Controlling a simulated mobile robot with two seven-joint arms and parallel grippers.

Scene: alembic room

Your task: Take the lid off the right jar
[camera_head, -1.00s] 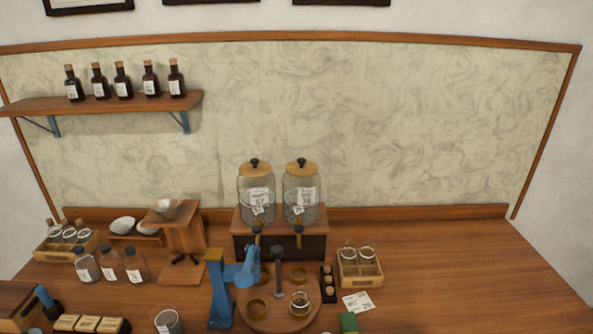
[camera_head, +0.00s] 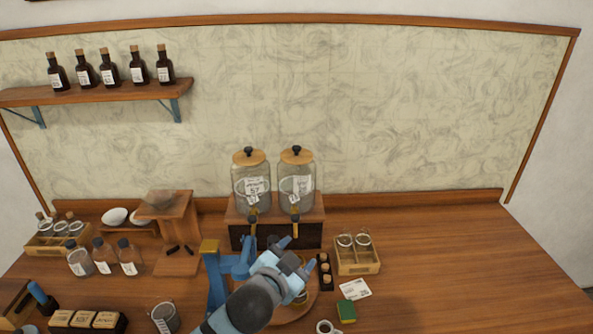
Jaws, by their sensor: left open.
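The right jar (camera_head: 295,185) is a clear glass jar with a tap at its foot, standing on a dark wooden stand (camera_head: 316,216). Its wooden lid (camera_head: 296,157) with a black knob sits on top. A matching left jar (camera_head: 251,187) stands beside it, also lidded. My left gripper (camera_head: 297,253) is open and empty, over the round wooden tray (camera_head: 311,303) in front of the stand, well below and nearer than the lid. The arm hides much of the tray and its cups. My right gripper is not in view.
A blue stand (camera_head: 215,283) with a brass top is just left of my left arm. A green sponge (camera_head: 346,311) lies nearer. The table's right side is clear.

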